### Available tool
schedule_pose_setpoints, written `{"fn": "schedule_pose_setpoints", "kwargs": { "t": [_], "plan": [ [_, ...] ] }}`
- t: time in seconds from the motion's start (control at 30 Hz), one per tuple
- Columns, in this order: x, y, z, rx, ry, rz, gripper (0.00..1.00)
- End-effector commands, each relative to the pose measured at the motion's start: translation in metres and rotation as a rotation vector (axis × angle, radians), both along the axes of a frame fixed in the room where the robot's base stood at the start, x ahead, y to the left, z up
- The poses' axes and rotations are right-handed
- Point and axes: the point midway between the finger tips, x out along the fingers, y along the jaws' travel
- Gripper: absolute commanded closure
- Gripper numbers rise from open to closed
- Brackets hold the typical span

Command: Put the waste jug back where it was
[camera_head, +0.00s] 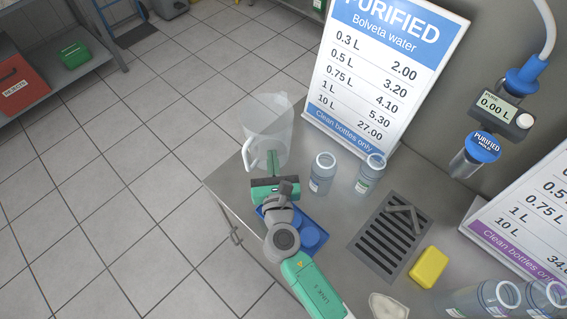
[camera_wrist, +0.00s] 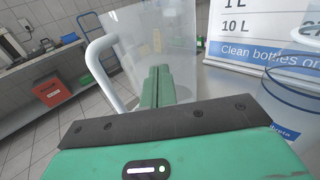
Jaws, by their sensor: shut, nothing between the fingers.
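The waste jug (camera_head: 268,122) is a translucent pitcher with a white handle. My gripper (camera_head: 272,160) is at the near side of the jug, beside the handle. Its green fingers (camera_wrist: 157,85) are together with nothing between them. Whether the fingertips touch the jug cannot be told.
Two clear bottles (camera_head: 322,172) (camera_head: 369,174) stand right of my gripper. A blue tray (camera_head: 318,247) with blue caps lies under my arm. A drain grate (camera_head: 372,250), a yellow sponge (camera_head: 428,267) and a dispenser (camera_head: 475,155) are further right. The counter's left edge is close to the jug.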

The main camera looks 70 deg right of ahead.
Motion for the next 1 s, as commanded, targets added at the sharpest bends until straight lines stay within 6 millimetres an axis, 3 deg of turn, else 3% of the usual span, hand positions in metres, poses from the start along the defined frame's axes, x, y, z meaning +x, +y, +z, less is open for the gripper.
{"fn": "schedule_pose_setpoints", "kwargs": {
  "t": [0.37,0.53,0.8,1.0],
  "plan": [
    [-0.001,0.006,0.000,0.000,0.001,0.002,1.00],
    [-0.011,0.038,0.001,0.001,0.004,0.004,1.00],
    [-0.044,0.099,0.000,0.000,0.004,0.001,1.00],
    [-0.054,0.119,-0.001,0.000,0.002,-0.001,1.00]
  ]
}}
